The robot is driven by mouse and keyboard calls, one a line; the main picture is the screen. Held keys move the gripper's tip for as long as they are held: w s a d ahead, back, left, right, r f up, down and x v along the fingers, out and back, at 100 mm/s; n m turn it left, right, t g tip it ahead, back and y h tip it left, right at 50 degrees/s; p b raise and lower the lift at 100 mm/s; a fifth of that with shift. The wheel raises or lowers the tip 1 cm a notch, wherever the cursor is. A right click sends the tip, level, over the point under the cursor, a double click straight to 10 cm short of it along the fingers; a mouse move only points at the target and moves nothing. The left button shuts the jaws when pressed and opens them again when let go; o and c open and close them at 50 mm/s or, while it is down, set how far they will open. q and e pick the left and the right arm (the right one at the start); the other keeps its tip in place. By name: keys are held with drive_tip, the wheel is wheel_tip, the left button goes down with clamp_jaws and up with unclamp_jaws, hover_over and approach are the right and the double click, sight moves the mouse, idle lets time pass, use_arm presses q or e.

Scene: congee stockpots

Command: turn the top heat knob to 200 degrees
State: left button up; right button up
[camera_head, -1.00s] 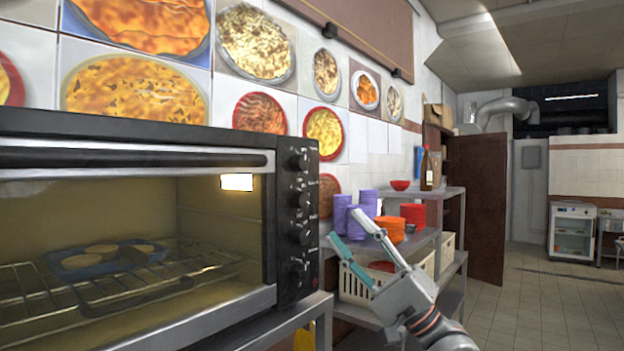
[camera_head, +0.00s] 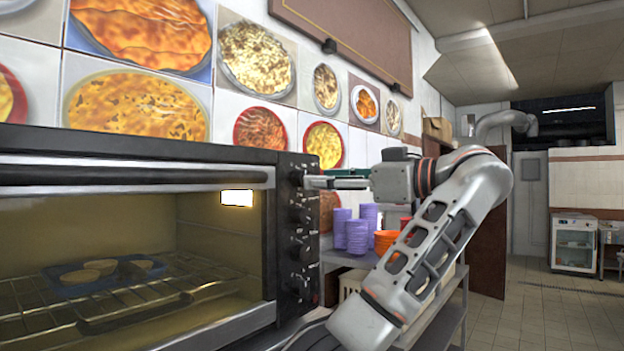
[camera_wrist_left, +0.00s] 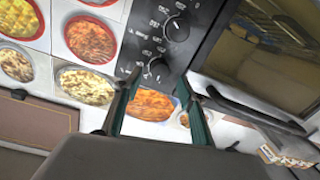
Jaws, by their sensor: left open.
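The top heat knob (camera_head: 296,178) is black and round, at the upper end of the oven's control panel. My left gripper (camera_head: 316,182) is at the knob's height, with its fingertips close to the panel's face. In the left wrist view, the knob (camera_wrist_left: 156,70) shows between the tips of the two spread, greenish fingers (camera_wrist_left: 157,80). The gripper is open; I cannot tell whether a finger touches the knob. White scale marks surround the knob, but its setting is too small to read. My right gripper is not in view.
More knobs (camera_head: 300,216) sit below on the same panel; one (camera_wrist_left: 177,28) shows in the wrist view. The oven (camera_head: 140,150) has a glass door, with a blue tray (camera_head: 85,282) inside. A shelf (camera_head: 350,258) with purple and orange bowls stands behind my arm.

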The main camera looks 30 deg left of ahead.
sight(301, 179)
use_arm(q)
drive_tip(key=a, duration=0.3)
drive_tip(key=shift+a, duration=0.4)
drive_tip(key=c, duration=1.1)
